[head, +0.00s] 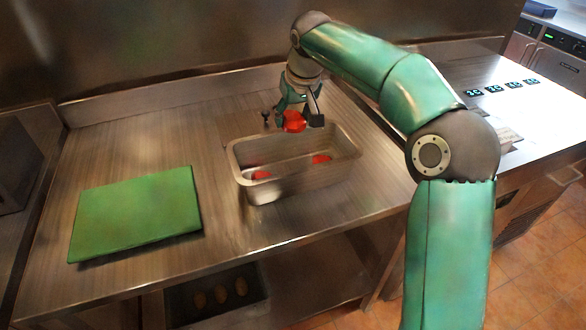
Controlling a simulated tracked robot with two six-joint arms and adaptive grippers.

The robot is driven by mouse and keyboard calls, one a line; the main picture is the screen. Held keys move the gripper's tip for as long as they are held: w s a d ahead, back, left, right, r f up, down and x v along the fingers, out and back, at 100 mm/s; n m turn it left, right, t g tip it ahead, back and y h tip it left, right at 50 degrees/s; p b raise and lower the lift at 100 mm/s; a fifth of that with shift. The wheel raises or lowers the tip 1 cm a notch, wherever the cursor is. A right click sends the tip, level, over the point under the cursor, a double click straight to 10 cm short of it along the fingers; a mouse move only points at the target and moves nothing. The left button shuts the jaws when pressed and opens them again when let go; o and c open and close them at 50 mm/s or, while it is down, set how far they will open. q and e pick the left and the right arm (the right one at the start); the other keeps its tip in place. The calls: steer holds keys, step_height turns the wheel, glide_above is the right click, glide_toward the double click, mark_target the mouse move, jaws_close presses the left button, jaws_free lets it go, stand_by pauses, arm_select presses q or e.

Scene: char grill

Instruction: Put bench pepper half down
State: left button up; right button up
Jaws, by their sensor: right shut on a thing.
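My right gripper (293,122) is shut on a red pepper half (293,120) and holds it above the far side of a metal pan (262,190). The arm comes in from the right and bends down over the bench. Red pieces (321,159) lie inside the pan, one toward the right and one toward the left (261,175). The near wall hides part of the pan's floor. My left gripper is not in view.
A green cutting board (135,215) lies on the steel bench (160,140) at the left. Dark markers (493,89) sit on the right counter. A dark tray (190,300) with brown round items is on the lower shelf. Bench between board and pan is clear.

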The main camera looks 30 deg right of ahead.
steer(key=f, duration=1.6)
steer(key=shift+s+d+f, duration=0.15)
steer(key=shift+d+f, duration=0.1)
steer(key=shift+f, duration=0.15)
steer(key=shift+f, duration=0.15)
steer(key=o, duration=1.3)
steer(key=shift+c, duration=0.2)
steer(key=b+v, duration=0.1)
steer(key=v, duration=1.1)
steer(key=shift+s, duration=0.15)
